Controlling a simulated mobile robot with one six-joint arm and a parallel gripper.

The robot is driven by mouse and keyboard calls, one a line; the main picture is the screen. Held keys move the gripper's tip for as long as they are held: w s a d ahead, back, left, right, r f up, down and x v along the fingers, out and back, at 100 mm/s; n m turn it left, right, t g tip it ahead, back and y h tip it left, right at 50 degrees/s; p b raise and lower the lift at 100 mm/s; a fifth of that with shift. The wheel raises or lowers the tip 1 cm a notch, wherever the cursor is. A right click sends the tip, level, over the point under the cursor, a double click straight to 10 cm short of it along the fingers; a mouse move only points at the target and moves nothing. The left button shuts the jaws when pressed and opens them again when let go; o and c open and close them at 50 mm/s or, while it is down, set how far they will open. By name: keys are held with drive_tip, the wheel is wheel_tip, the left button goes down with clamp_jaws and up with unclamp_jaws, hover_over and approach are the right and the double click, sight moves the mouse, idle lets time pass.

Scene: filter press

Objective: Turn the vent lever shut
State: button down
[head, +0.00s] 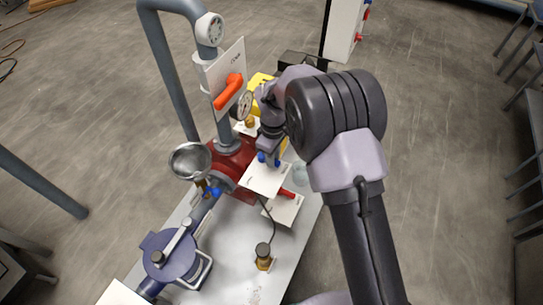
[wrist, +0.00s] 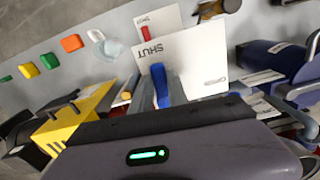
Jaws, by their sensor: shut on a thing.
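A blue lever (wrist: 161,84) stands in front of a white card (wrist: 190,65) in the wrist view. The card reads SHUT near the lever and has a smaller mark at its right end. My gripper (wrist: 154,90) is shut on this blue lever, with a grey finger beside it. In the head view my gripper (head: 269,150) reaches down to the white card (head: 265,178), and bits of blue show by its fingers. The lever's pivot is hidden, and I cannot read its exact angle.
An orange lever (head: 228,92) on an upright card and a gauge (head: 244,105) stand close left of my arm. A red lever (head: 287,193) on another card lies near. A metal funnel (head: 190,161) and a blue pump-like body (head: 170,254) are left. A yellow block (wrist: 77,117) is beside my gripper.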

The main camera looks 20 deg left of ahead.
drive_tip(key=shift+w+n, duration=0.2)
drive_tip(key=shift+n, duration=0.3)
drive_tip(key=c, duration=1.3)
unclamp_jaws()
wheel_tip(320, 180, up, 18)
drive_tip(key=p, duration=0.3)
drive_tip(key=shift+f, duration=0.25)
